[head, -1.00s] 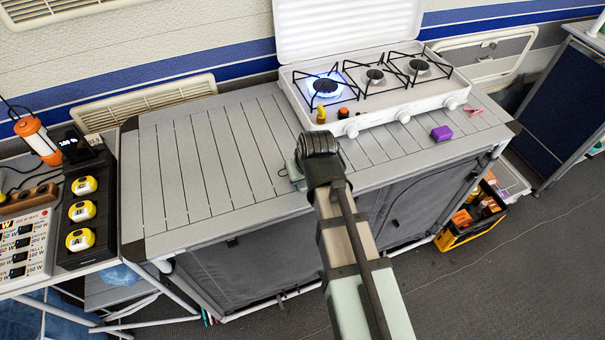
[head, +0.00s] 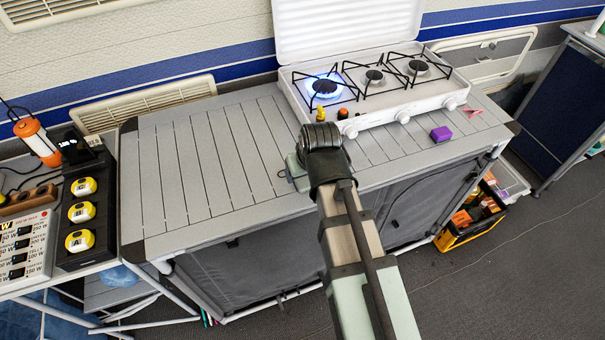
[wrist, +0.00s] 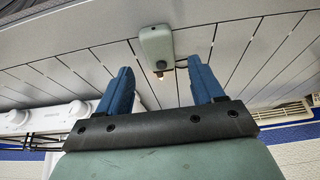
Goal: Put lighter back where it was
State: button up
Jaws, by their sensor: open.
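My gripper (wrist: 159,64) is open, with its two blue fingers apart and nothing held between them. In the wrist view a small grey-green block with a dark, metallic tip (wrist: 155,44) shows beyond the fingers against the slatted table top, close to its edge. I cannot tell whether it is the lighter. In the head view a small yellow item with a dark top (head: 321,114) stands at the stove's front left, and a pink item (head: 474,112) lies on the table to the right; either is too small to identify. My wrist hides the fingers there.
The white stove (head: 385,105) has its lid up and its left burner (head: 325,86) lit. A purple block (head: 441,134) lies in front of it. The slatted table (head: 195,165) is clear at left. A black panel with yellow-white devices (head: 82,212) stands beyond its left end.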

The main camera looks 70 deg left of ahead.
jog(key=v, duration=0.8)
jog(key=shift+d+r, duration=0.1)
jog(key=w+d+f+m+h, duration=0.1)
jog(key=w+d+f+m, duration=0.1)
jog(key=w+d+f, duration=0.6)
jog(key=w+d+f+m+h, duration=0.2)
jog(key=w+d+f+m, duration=0.15)
jog(key=w+f, duration=0.8)
jog(key=w+d+f+m+g+h, duration=0.15)
jog(key=w+d+f, duration=0.25)
jog(key=d+f, duration=0.4)
jog(key=w+d+f+m, duration=0.2)
jog(key=w+d+f, duration=0.3)
jog(key=d, duration=0.5)
jog(key=s+d+f+m+g+h, duration=0.1)
jog(key=s+d+f+m, duration=0.1)
jog(key=d+f, duration=0.55)
jog(key=s+d+f+m+g, duration=0.15)
jog(key=d+f, duration=0.35)
jog(key=d, duration=0.6)
jog(key=s+d+f+m+g, duration=0.1)
jog(key=s+d+f+m, duration=0.1)
jog(key=s+d+f, duration=0.2)
jog(key=s+d+f+m+g+y, duration=0.1)
jog(key=s+d+f+m, duration=0.2)
jog(key=s+d, duration=0.7)
jog(key=shift+s+d+f+g, duration=0.3)
jog(key=shift+s+f+g, duration=0.1)
jog(key=shift+f, duration=0.4)
jog(key=shift+m, duration=0.25)
